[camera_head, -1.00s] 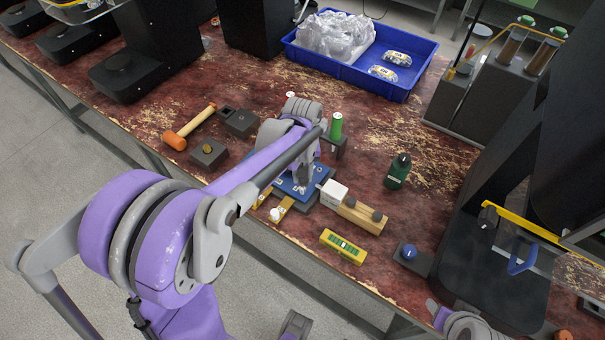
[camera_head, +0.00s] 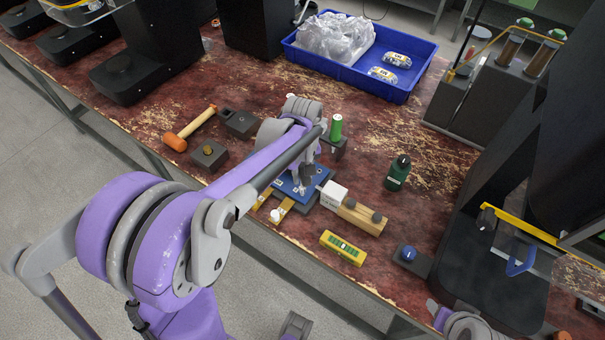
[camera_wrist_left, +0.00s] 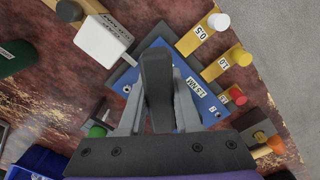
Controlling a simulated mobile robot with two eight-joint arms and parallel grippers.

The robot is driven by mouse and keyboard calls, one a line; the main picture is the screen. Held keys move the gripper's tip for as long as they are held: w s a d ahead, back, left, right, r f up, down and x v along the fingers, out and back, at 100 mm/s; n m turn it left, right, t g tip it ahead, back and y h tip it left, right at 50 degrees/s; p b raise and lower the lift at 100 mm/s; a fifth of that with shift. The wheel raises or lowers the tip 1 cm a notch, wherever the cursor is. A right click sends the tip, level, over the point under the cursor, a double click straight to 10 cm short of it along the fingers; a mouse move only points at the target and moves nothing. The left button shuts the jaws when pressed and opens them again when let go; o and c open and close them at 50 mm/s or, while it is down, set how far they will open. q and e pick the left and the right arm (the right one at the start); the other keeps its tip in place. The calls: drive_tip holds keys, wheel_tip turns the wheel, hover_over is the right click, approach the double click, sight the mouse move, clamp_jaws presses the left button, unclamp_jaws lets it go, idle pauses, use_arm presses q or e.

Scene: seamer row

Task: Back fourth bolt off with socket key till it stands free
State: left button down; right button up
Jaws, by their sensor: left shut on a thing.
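My left gripper (camera_head: 303,183) is over a blue plate (camera_head: 285,187) on a dark base near the front table edge. In the left wrist view its two fingers (camera_wrist_left: 158,115) are shut on a dark, blunt-ended piece (camera_wrist_left: 157,72), probably the socket key's handle. The blue plate (camera_wrist_left: 200,97) lies beneath, with printed labels along its right side. The key's lower end is hidden, so I cannot tell whether it sits on a bolt. No bolt can be made out as the fourth.
A white block (camera_head: 334,194), wooden block (camera_head: 362,215) and yellow level-like block (camera_head: 343,247) lie right of the plate. A green cylinder (camera_head: 336,127) stands behind, a dark green bottle (camera_head: 398,174) to the right. An orange-headed mallet (camera_head: 177,142) and blue bin (camera_head: 410,75) lie farther off.

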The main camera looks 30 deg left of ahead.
idle(0.3)
use_arm(q)
drive_tip(key=m, duration=0.7)
drive_tip(key=shift+r, duration=0.15)
drive_tip(key=m, duration=0.4)
drive_tip(key=shift+r+m, duration=0.1)
drive_tip(key=shift+m, duration=0.3)
drive_tip(key=m, duration=0.3)
drive_tip(key=shift+f+b, duration=0.35)
drive_tip(key=shift+f, duration=0.3)
idle(0.4)
idle(0.4)
